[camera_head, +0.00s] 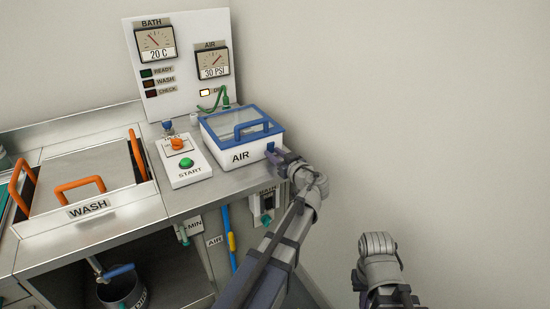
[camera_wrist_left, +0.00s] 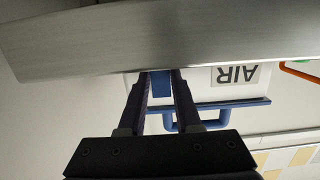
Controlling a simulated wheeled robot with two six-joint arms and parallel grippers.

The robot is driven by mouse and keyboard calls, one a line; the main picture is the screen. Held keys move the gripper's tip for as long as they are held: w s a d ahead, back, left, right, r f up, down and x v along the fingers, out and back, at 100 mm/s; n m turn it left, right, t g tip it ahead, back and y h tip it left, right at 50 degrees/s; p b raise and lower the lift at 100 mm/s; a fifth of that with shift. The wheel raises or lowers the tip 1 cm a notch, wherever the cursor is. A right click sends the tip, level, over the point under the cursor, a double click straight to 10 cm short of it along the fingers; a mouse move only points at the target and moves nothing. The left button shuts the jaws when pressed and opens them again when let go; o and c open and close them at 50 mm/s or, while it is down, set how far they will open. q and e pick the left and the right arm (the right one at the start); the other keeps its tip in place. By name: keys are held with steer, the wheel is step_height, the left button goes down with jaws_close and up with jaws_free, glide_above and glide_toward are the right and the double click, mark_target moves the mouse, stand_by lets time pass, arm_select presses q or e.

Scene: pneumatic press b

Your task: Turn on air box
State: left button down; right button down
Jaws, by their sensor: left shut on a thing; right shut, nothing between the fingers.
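The air box (camera_head: 218,146) is white with a blue-framed clear lid and a blue handle, and is labelled AIR. It stands at the right end of the steel counter, lid down. A small blue part (camera_head: 270,147) sits on its front, right of the label. My left gripper (camera_head: 274,156) is at that part; in the left wrist view its fingers (camera_wrist_left: 160,90) are shut on the blue part (camera_wrist_left: 160,82). The AIR label (camera_wrist_left: 240,74) shows upside down beside them. Of my right arm, only links show at the lower right; its fingers are not visible.
A panel (camera_head: 185,70) behind has a BATH gauge at 20 C and an AIR gauge (camera_head: 212,64) at 30 PSI, with a lit lamp (camera_head: 205,93) below. Left are a START box (camera_head: 185,172) with a green button and a WASH bath (camera_head: 120,204). The wall right is bare.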

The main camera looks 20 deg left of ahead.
arm_select(q)
steer(key=c, duration=0.6)
jaws_free()
steer(key=p+v, duration=0.1)
steer(key=v, duration=0.6)
steer(key=shift+s+d, duration=0.3)
steer(key=s+d+r+m+g+h+p, duration=0.2)
steer(key=s+d+m+g+h+p, duration=0.3)
steer(key=s+d+p, duration=0.4)
steer(key=s+d+r+m+g+h+p, duration=0.3)
steer(key=s+d+m+g+h+p, duration=0.2)
steer(key=s+d+m+p, duration=0.4)
steer(key=s+h+p, duration=0.1)
steer(key=s+p, duration=0.4)
steer(key=p, duration=0.1)
steer(key=shift+d+r+h, duration=0.15)
steer(key=shift+r+h, duration=0.15)
steer(key=shift+h, duration=0.1)
